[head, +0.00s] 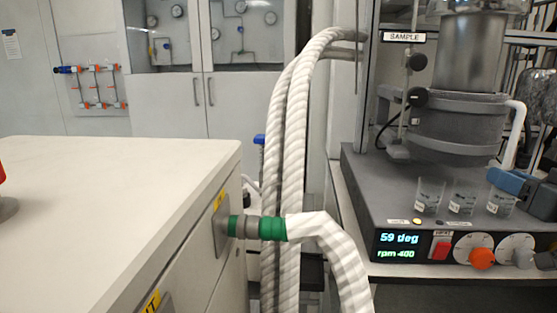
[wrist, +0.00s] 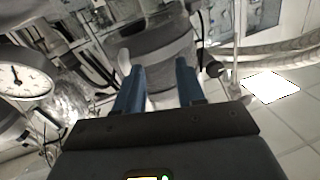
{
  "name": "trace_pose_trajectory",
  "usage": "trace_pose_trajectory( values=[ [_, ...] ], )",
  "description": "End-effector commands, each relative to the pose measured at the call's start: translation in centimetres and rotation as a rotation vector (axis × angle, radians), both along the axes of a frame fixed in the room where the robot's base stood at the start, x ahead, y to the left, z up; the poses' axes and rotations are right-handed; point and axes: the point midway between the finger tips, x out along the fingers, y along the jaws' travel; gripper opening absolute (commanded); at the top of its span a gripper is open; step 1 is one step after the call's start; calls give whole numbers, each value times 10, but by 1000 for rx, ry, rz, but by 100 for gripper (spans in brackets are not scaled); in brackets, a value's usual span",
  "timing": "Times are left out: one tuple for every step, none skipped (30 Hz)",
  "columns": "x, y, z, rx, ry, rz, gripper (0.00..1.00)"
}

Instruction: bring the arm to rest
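My gripper (wrist: 158,70) shows in the wrist view with its two blue fingers apart and nothing between them. A grey rounded vessel lies beyond the fingertips. The rest of my arm is mostly out of the head view.
The reactor (head: 455,125) stands on a control base reading "59 deg" (head: 398,239). Several small beakers (head: 429,197) stand on its top. Thick white hoses (head: 290,150) run beside it. A white-topped cabinet (head: 110,170) fills the left. A gauge (wrist: 24,82) is near in the wrist view.

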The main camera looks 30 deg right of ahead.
Motion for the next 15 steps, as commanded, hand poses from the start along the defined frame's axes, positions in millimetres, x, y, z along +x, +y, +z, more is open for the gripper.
trace_pose_trajectory(
  values=[
    [7,18,-19,35,6,5,39],
    [9,26,-29,51,6,2,39],
    [11,38,-42,70,9,-2,39],
    [13,47,-52,81,11,-3,39],
    [13,57,-61,93,14,-5,39],
    [14,69,-73,107,19,-8,39],
    [13,79,-81,118,23,-9,39],
    [13,88,-90,125,29,-11,39],
    [11,101,-101,136,37,-11,39],
    [9,111,-108,142,43,-11,39],
    [6,121,-116,148,51,-11,39],
    [2,134,-125,154,58,-10,39],
    [-1,144,-132,156,66,-9,39],
    [-5,154,-139,158,75,-7,39],
    [-11,167,-147,160,86,-4,39]
  ],
)
